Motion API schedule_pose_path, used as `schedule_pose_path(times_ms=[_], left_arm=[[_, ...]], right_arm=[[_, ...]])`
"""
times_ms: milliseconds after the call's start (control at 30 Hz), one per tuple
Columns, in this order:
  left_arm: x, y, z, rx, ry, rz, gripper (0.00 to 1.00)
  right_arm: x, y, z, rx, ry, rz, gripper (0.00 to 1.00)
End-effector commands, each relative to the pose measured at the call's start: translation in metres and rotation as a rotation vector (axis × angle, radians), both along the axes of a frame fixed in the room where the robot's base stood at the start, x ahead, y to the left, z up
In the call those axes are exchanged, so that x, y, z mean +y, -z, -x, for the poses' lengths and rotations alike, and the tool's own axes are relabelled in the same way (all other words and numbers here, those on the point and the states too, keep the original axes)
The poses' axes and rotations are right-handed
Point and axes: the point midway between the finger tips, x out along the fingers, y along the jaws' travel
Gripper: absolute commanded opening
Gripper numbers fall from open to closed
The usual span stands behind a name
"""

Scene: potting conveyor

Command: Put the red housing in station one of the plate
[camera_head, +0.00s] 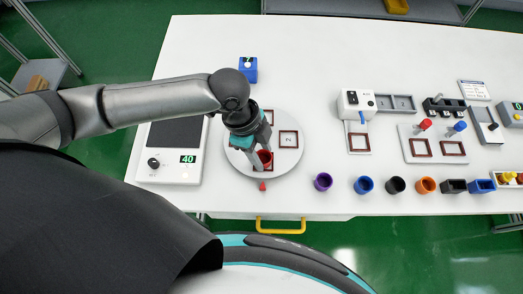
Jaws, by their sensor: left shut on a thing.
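The red housing (266,157) is a small red cup at the front left part of the round grey plate (288,164). My left gripper (258,166) reaches down over the plate from above and is shut on the red housing. Several dark red square frames mark stations on the plate; one at the right, labelled P1 or similar (289,139), is empty. Another frame shows partly behind the gripper, and one lies under or just in front of the housing. I cannot tell whether the housing touches the plate. My right gripper is not in view.
Purple (323,181), blue (363,185), black (396,185) and orange (425,186) housings line the table's front right. A blue box (248,70) stands behind. A small red pointer (262,187) sits before the plate.

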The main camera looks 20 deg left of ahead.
Motion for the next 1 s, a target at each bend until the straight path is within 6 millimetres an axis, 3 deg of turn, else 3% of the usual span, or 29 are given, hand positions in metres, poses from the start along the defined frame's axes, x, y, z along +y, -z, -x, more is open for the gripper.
schedule_pose_path(times_ms=[67,100,333,667,767,1000], left_arm=[[0.000,0.003,0.000,0.001,-0.001,0.001,0.00],[0.000,0.003,0.000,0.000,0.000,0.001,0.50],[0.000,0.002,0.000,0.000,0.000,0.000,0.76],[0.000,-0.002,0.000,-0.001,0.000,-0.001,0.77],[0.004,-0.015,-0.001,-0.003,-0.001,0.000,0.77],[0.018,-0.065,-0.002,-0.004,-0.001,-0.001,0.77]], right_arm=[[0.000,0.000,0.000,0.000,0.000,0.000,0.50],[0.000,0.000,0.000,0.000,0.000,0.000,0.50],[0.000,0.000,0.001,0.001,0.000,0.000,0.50],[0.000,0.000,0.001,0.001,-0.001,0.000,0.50],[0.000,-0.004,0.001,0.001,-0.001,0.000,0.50],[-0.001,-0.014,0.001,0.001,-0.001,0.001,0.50]])
